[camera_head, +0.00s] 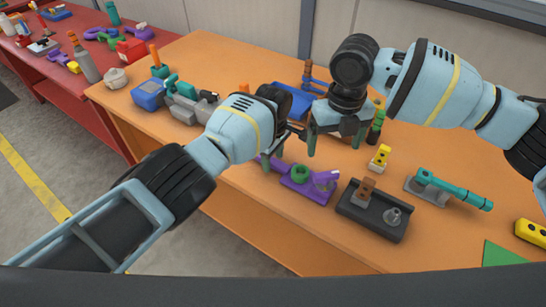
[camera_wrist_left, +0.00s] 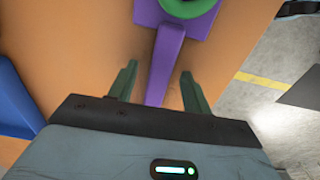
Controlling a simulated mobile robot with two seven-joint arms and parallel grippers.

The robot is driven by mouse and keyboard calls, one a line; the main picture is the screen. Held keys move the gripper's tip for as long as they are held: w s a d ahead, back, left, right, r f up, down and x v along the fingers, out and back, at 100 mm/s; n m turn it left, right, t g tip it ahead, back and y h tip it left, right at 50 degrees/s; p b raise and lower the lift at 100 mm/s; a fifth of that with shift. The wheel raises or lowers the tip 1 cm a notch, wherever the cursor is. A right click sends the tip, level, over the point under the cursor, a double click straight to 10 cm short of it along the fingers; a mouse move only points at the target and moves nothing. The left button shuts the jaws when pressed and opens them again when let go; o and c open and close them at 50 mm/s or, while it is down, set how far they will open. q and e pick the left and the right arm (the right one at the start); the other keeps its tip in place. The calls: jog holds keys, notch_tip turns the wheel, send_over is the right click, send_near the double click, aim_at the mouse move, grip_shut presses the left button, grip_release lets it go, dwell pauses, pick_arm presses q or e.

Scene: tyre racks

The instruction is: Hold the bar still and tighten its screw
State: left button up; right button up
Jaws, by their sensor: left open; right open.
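A purple bar (camera_head: 270,165) lies on the orange table and joins a wider purple plate (camera_head: 305,189). A green round part (camera_head: 299,173) sits on the plate; I cannot tell whether it is the screw. My left gripper (camera_head: 284,148) is open above the bar. In the left wrist view the bar (camera_wrist_left: 164,55) runs between its two open fingers (camera_wrist_left: 158,88), with gaps on both sides, and the green part (camera_wrist_left: 186,7) is at the top edge. My right gripper (camera_head: 334,142) is open, pointing down, behind and to the right of the green part, apart from it.
A black tray (camera_head: 366,223) with a brown block stands at the front. A teal-handled tool (camera_head: 452,189) and a yellow piece (camera_head: 380,155) lie to the right. A blue-and-grey vise (camera_head: 178,100) stands at the left, and a blue tray (camera_head: 292,102) behind.

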pick_arm(q)
jog(key=shift+f, duration=0.15)
grip_shut()
dwell(0.4)
dwell(0.7)
pick_arm(e)
jog(key=c, duration=0.9)
jog(key=m, duration=0.4)
jog(key=shift+a, duration=0.1)
jog(key=m, duration=0.4)
jog(key=d+m+y, duration=0.1)
jog(key=m, duration=0.9)
jog(key=shift+w+d+r, duration=0.15)
jog(key=shift+w+d, duration=0.05)
jog(key=shift+d, duration=0.1)
